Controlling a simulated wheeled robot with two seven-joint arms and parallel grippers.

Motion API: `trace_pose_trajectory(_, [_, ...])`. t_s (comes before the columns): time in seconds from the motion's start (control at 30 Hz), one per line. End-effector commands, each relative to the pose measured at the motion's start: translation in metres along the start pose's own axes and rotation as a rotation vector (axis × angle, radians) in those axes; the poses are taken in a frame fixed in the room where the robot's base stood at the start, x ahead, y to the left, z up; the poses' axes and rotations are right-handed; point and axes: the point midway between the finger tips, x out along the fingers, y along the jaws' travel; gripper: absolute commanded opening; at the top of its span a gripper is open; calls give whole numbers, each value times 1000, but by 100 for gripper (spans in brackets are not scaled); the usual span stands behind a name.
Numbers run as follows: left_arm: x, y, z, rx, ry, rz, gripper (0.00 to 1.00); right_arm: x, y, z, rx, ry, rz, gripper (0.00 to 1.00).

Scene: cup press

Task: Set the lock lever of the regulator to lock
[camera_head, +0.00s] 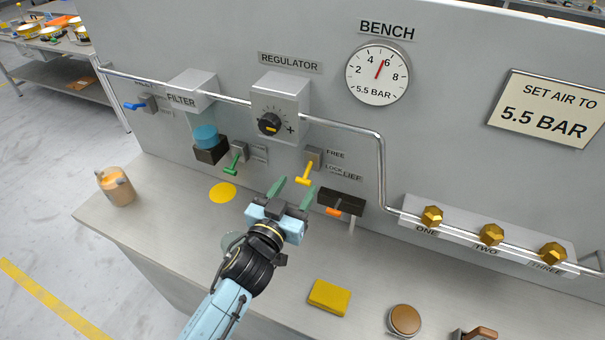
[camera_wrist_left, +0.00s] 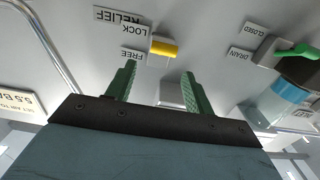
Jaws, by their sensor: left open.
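The regulator (camera_head: 280,104) is a grey box with a black knob on the upright panel. Below it is a yellow lock lever (camera_head: 305,174) with FREE and LOCK labels to its right. In the left wrist view the yellow lever (camera_wrist_left: 163,48) shows beyond my fingertips, near the upside-down labels LOCK (camera_wrist_left: 131,30) and FREE (camera_wrist_left: 131,53). I cannot tell for certain which label it is set at. My left gripper (camera_head: 292,189) is open with green fingers, just below and in front of the lever, apart from it, nothing between its fingers. My right gripper is not in view.
A green lever (camera_head: 236,162) is left of the yellow one. A dark block with an orange lever (camera_head: 335,208) is close at right. A pipe (camera_head: 382,170) runs along the panel. The gauge (camera_head: 378,74) reads about 5.5. A yellow block (camera_head: 329,297) lies on the bench.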

Motion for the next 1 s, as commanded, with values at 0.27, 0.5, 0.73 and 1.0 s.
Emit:
trace_pose_trajectory(0.27, [39, 0, 1, -1, -1, -1, 53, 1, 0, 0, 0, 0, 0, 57])
trace_pose_trajectory(0.5, [46, 0, 1, -2, -2, 0, 53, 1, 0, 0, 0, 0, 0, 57])
trace_pose_trajectory(0.73, [46, 0, 1, -1, -1, 0, 45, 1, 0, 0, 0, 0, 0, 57])
trace_pose_trajectory(1.0, [46, 0, 1, -1, -1, -1, 10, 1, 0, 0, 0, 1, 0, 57])
